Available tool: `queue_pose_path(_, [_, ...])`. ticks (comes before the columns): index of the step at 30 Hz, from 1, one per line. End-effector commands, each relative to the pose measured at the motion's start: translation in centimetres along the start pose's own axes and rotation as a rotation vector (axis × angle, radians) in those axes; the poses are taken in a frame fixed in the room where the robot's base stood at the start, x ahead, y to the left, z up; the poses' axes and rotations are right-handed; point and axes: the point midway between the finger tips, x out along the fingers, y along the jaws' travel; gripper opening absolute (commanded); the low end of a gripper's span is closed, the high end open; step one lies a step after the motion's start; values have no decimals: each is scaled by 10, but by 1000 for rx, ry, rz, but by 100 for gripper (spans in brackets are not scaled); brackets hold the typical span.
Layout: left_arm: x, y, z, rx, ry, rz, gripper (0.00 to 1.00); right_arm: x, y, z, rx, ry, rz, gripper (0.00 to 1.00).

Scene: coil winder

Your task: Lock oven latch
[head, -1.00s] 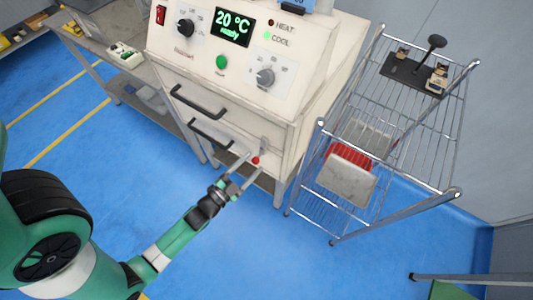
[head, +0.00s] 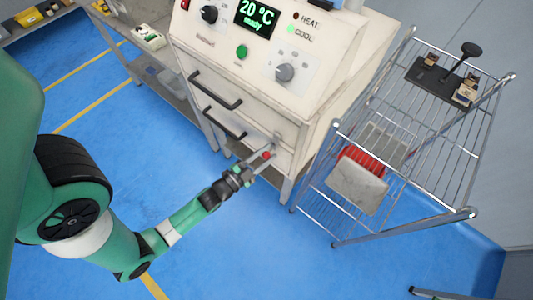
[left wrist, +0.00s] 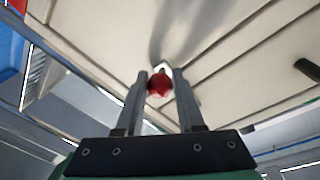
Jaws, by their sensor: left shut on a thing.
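The oven (head: 235,75) is a cream cabinet with two black bar handles. Its latch (head: 277,140) is a small metal part with a red ball knob (head: 266,155) at the lower right of the front. My left gripper (head: 260,160) is at the knob. In the left wrist view the red knob (left wrist: 159,85) sits between the two fingers of my left gripper (left wrist: 159,88), which are shut on it. The fingers partly hide the latch, so I cannot tell its exact position. My right gripper is not in view.
A wire rack cart (head: 400,150) stands right of the oven, holding a black fixture (head: 440,80), a red item (head: 362,163) and grey plates. A bench (head: 120,35) stands left of the oven. The blue floor in front is clear.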

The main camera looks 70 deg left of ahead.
Motion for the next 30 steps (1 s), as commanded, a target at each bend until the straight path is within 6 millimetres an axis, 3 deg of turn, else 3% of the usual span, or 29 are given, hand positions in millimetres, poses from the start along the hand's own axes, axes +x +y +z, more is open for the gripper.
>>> queue_pose_path(7, [1, 5, -2, -118, 16, -11, 0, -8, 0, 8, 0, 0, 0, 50])
queue_pose_path(14, [1, 4, -3, -125, 15, -11, 0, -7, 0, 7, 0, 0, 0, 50])
queue_pose_path(15, [1, 4, -3, -125, 15, -11, 39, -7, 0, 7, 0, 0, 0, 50])
queue_pose_path(19, [1, 4, -3, -124, 15, -11, 62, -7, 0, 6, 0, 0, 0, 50])
queue_pose_path(20, [1, 4, -3, -124, 15, -11, 66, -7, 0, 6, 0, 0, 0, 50])
queue_pose_path(30, [-1, 4, -3, -124, 14, -10, 66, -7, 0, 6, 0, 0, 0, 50])
